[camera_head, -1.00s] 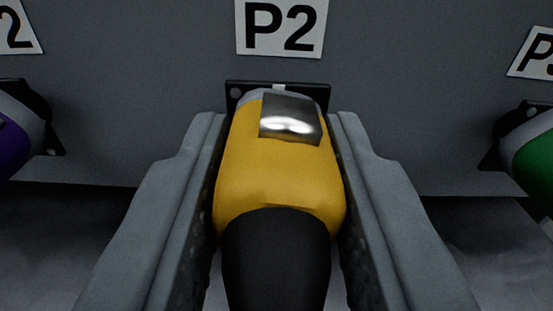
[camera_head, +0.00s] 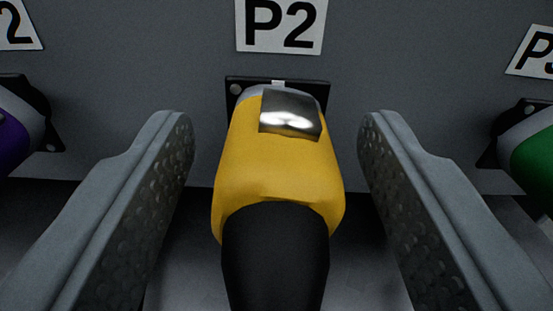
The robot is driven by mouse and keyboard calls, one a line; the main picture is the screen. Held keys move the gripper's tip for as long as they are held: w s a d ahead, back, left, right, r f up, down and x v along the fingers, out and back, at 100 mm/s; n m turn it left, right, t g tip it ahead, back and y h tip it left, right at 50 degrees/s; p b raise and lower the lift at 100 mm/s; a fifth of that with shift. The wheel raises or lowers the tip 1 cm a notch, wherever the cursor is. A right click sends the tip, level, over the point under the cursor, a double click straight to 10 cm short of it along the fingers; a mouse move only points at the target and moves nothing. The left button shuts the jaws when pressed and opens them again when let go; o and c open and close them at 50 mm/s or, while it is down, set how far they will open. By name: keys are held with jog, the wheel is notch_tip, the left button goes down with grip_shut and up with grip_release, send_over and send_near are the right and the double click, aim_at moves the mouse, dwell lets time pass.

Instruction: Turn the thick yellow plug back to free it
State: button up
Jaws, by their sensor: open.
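The thick yellow plug (camera_head: 275,175) sits in the socket (camera_head: 318,92) below the P2 label, in the middle of the view. A silver latch tab (camera_head: 291,115) shows on its upper side, a little right of its middle. Its black rear sleeve (camera_head: 275,255) points toward the camera. My gripper (camera_head: 276,125) is open, with one finger on each side of the plug. A clear gap shows between each finger and the plug. The plug's front end inside the socket is hidden.
A grey panel (camera_head: 140,60) carries the sockets. The P2 label (camera_head: 281,25) is above the plug. A purple plug (camera_head: 12,135) sits in a socket at the left edge and a green plug (camera_head: 530,160) at the right edge, both outside my fingers.

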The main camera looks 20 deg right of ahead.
jog(key=v, duration=1.7)
jog(key=w+r+m, duration=0.1)
jog(key=w+r, duration=0.3)
jog(key=r, duration=0.6)
jog(key=w+a+r+y, duration=0.1)
jog(key=w+r, duration=0.4)
jog(key=r, duration=0.5)
jog(key=w+r+m, duration=0.1)
jog(key=w+r, duration=0.3)
jog(key=r, duration=0.6)
jog(key=s+d+r+n+y, duration=0.1)
jog(key=s+r+y, duration=0.2)
jog(key=r, duration=2.7)
jog(key=s+d+r+n+y, duration=0.1)
jog(key=s+d+r, duration=0.1)
jog(key=s+r, duration=0.95)
jog(key=s+d+r+n+y, duration=0.1)
jog(key=s+r, duration=0.7)
jog(key=r, duration=0.6)
jog(key=s+d+r+n, duration=0.1)
jog(key=s+r, duration=0.3)
jog(key=s, duration=0.9)
jog(key=s+d+r+n, duration=0.1)
jog(key=s+r, duration=0.3)
jog(key=s, duration=0.9)
jog(key=shift+d+r, duration=0.3)
jog(key=shift+r, duration=0.1)
jog(key=shift+s, duration=0.35)
jog(key=shift+c, duration=1.2)
